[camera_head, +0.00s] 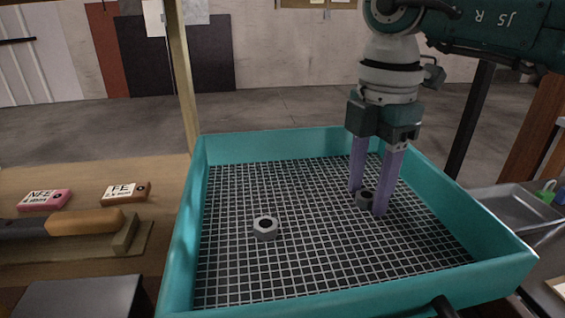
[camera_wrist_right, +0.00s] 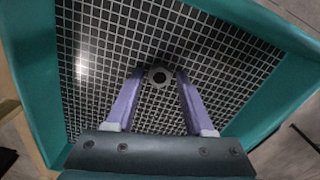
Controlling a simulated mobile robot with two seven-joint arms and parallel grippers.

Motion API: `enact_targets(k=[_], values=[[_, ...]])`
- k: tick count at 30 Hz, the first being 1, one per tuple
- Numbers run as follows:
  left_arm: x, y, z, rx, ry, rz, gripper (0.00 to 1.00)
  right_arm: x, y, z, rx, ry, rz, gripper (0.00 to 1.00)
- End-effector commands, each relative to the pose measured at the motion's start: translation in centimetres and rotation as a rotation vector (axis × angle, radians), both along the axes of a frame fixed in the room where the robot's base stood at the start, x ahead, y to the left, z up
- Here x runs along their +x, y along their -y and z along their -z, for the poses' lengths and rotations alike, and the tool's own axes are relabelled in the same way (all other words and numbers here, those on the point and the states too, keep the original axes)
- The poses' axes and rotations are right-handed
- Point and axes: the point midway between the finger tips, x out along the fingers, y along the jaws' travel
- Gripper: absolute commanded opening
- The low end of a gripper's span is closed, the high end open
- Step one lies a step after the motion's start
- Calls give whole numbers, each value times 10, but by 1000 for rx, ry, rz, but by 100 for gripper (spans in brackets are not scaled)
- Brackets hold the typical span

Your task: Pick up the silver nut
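A light silver-grey hex nut (camera_head: 265,228) lies on the mesh floor of the teal tray (camera_head: 270,149), left of centre, with nothing touching it. A darker grey nut (camera_head: 364,199) lies on the mesh further right. My right gripper (camera_head: 367,202) points down into the tray with its two purple fingers apart, one on each side of the darker nut. In the right wrist view, a nut (camera_wrist_right: 160,77) sits between the fingertips, seemingly with small gaps. The near finger partly hides the darker nut in the head view. My left gripper is out of view.
The tray has raised teal walls around the mesh. On the wooden bench to the left are a pink labelled block (camera_head: 45,200), a brown labelled block (camera_head: 127,191) and an orange-handled tool (camera_head: 85,222). A grey metal tray (camera_head: 515,207) stands at the right.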

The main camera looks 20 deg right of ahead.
Motion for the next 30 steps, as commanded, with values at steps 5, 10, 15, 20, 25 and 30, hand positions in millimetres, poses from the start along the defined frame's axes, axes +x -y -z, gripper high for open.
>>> enact_targets(k=[5,10,15,20,25,30], values=[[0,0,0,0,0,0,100,0,0,0,0,0,0,32],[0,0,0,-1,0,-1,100,0,0,0,0,0,0,12],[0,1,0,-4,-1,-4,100,0,0,-1,0,1,0,0],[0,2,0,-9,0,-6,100,0,0,-1,0,1,0,0],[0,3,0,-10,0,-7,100,0,0,-1,0,1,0,0],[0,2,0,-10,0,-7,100,1,0,-7,1,3,0,0]])
